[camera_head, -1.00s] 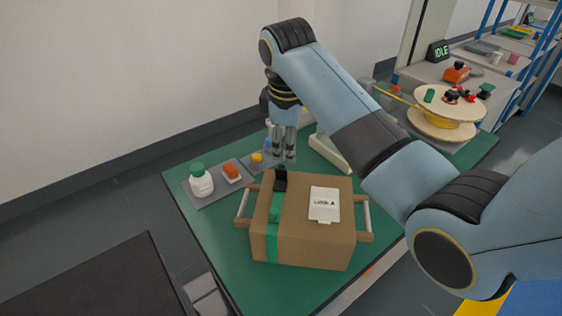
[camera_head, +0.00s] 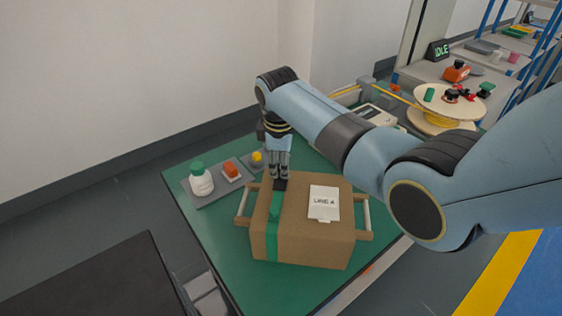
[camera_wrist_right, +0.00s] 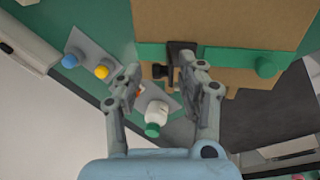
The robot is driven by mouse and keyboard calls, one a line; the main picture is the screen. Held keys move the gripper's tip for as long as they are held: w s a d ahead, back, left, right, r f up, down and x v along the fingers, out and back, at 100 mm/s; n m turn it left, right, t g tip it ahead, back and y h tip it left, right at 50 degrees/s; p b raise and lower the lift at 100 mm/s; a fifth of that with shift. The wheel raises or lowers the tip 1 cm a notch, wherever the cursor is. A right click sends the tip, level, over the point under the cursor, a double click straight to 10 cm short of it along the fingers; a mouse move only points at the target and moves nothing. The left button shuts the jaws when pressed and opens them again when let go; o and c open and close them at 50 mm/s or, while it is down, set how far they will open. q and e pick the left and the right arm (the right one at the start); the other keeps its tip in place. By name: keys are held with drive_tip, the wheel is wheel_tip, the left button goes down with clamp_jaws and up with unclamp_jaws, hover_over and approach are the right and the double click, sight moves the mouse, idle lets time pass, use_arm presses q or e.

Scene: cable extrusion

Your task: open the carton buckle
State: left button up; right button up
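A brown carton (camera_head: 315,240) with a paper label (camera_head: 324,202) stands on the green table. A green strap (camera_head: 272,240) runs over it, with a round green knob (camera_head: 273,214). The black buckle (camera_head: 280,185) sits on the strap at the carton's far edge, partly hidden by my right gripper (camera_head: 279,176) just above it. In the right wrist view the buckle (camera_wrist_right: 182,50) lies just beyond the fingertips, nearer the right one. My right gripper (camera_wrist_right: 168,72) is open with nothing between its fingers; I cannot tell whether it touches the buckle. My left gripper is out of view.
A cable spool (camera_head: 446,106) stands at the back right.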

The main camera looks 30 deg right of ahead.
clamp_jaws()
drive_tip(key=shift+w+d+g+y, duration=0.2)
drive_tip(key=shift+w+g+y, duration=0.1)
drive_tip(key=shift+g, duration=0.2)
drive_tip(key=shift+w+d+f+b, duration=0.1)
drive_tip(key=shift+w+d+b, duration=0.05)
drive_tip(key=shift+b, duration=0.3)
drive_tip(key=shift+w+d+f+g+y+b, duration=0.15)
drive_tip(key=shift+f+g+y+b, duration=0.05)
drive_tip(key=shift+g+y+b, duration=0.6)
drive_tip(key=shift+r, duration=0.2)
